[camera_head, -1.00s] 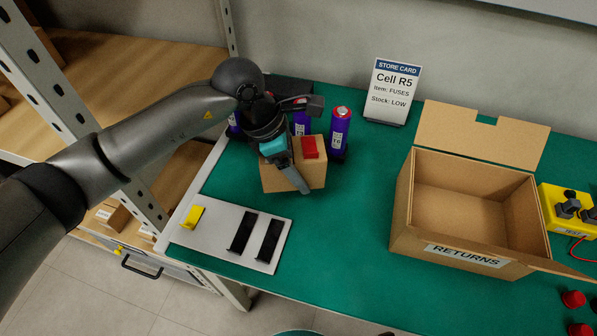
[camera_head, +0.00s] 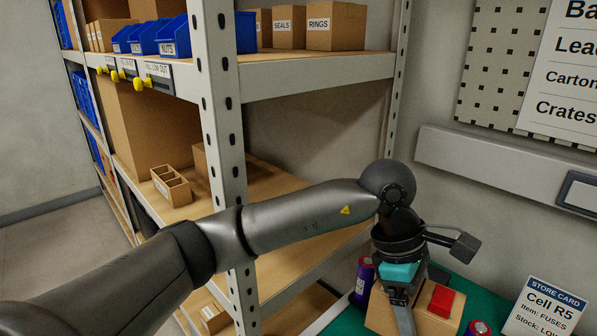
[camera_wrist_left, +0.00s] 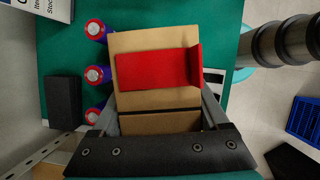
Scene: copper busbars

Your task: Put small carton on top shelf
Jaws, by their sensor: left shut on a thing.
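The small brown carton (camera_head: 380,316) is at the bottom of the head view, partly cut off by the frame edge. A red angled piece (camera_head: 441,301) lies on its top. My left gripper (camera_head: 402,314) is shut on the carton from above. In the left wrist view the carton (camera_wrist_left: 150,43) sits between the two fingers (camera_wrist_left: 160,118), with the red piece (camera_wrist_left: 155,70) on it. The upper shelf (camera_head: 310,75) of the grey rack is up and left of the gripper. My right gripper is not in view.
Boxes marked SEALS (camera_head: 289,27) and RINGS (camera_head: 335,26) and blue bins (camera_head: 172,37) stand on the upper shelf. A rack post (camera_head: 222,110) rises beside my arm. Purple cylinders (camera_wrist_left: 97,75) stand close to the carton. A store card (camera_head: 545,308) stands at right.

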